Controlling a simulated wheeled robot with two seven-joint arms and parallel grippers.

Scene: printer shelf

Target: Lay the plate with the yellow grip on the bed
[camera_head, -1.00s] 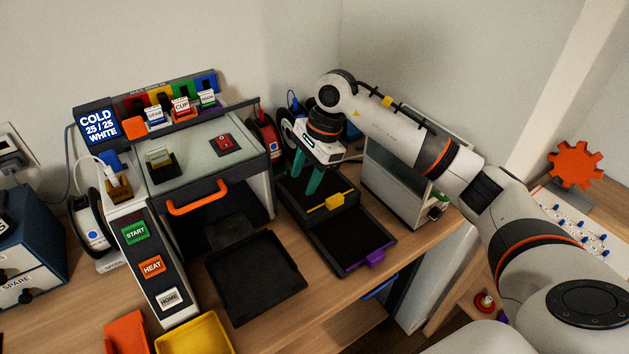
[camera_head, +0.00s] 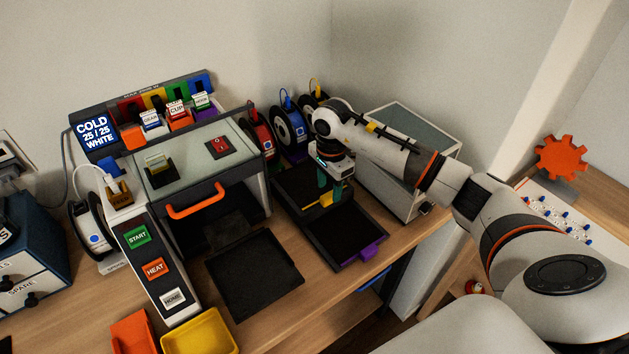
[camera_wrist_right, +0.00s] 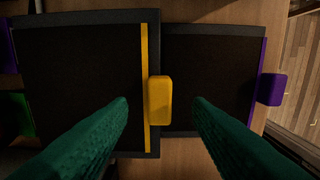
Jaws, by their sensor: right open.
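The plate with the yellow grip (camera_head: 296,184) is black and lies on the table right of the printer. Its yellow grip (camera_head: 319,200) is partly hidden behind my right gripper (camera_head: 333,187) in the head view. In the right wrist view, this plate (camera_wrist_right: 75,85) has a yellow edge strip, and its grip (camera_wrist_right: 160,100) lies between my two green fingers, which are apart with nothing held. I cannot tell whether the fingertips are level with the grip. The black bed (camera_head: 253,275) sits in front of the printer's open chamber, bare. My left gripper is out of view.
A black plate with a purple grip (camera_head: 371,252) lies directly in front of the yellow-grip plate. The printer (camera_head: 205,150) with an orange handle stands left. Spools (camera_head: 291,130) stand behind, and a pale cabinet (camera_head: 400,185) stands close on the right. A yellow bin (camera_head: 200,332) is at the front.

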